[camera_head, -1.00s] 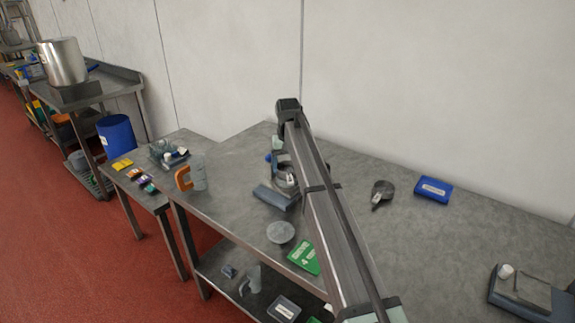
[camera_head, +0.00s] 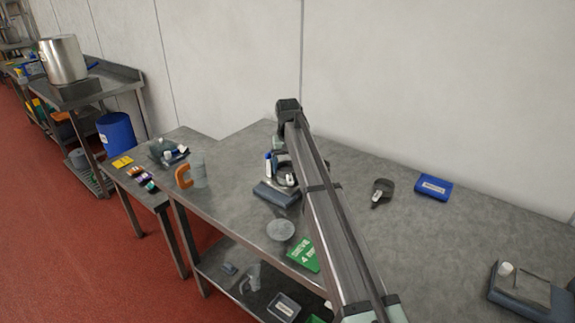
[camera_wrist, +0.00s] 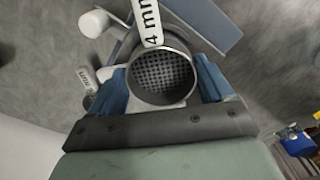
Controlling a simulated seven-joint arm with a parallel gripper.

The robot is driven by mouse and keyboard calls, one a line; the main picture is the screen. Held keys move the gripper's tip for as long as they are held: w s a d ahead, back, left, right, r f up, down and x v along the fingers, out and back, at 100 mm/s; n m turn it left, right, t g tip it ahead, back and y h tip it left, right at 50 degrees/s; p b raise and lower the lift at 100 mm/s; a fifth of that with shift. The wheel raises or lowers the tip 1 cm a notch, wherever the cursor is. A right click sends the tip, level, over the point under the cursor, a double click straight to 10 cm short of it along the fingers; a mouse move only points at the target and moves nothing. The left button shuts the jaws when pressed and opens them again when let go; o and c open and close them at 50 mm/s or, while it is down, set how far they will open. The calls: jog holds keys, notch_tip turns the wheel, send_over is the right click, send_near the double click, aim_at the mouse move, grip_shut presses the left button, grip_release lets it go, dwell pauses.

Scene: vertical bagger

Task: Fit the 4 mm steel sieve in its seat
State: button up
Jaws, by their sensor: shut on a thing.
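The 4 mm sieve (camera_wrist: 160,78) is a round steel ring with a perforated plate and a white tab marked "4 mm" (camera_wrist: 151,22). My gripper (camera_wrist: 163,85) has a blue finger on each side of the ring and is shut on it. A device with a blue-grey base (camera_wrist: 207,18) lies just beyond the ring. In the head view, this base (camera_head: 277,194) stands on the table near its front edge, and my gripper (camera_head: 284,172) is over the device, partly hidden by my arm. The seat is hidden, so I cannot tell whether the sieve touches it.
A grey disc (camera_head: 281,230) and a green sieve card (camera_head: 302,254) lie near the front edge. A dark round-headed tool (camera_head: 381,191) and a blue box (camera_head: 434,187) lie right of my arm. An orange-handled jug (camera_head: 198,172) stands left. The table's right middle is clear.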

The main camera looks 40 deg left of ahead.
jog(key=o, duration=1.1)
jog(key=shift+c, duration=0.2)
notch_tip(320, 180, up, 7)
dwell(0.5)
notch_tip(320, 180, up, 14)
jog(key=shift+f, duration=0.15)
dwell(0.6)
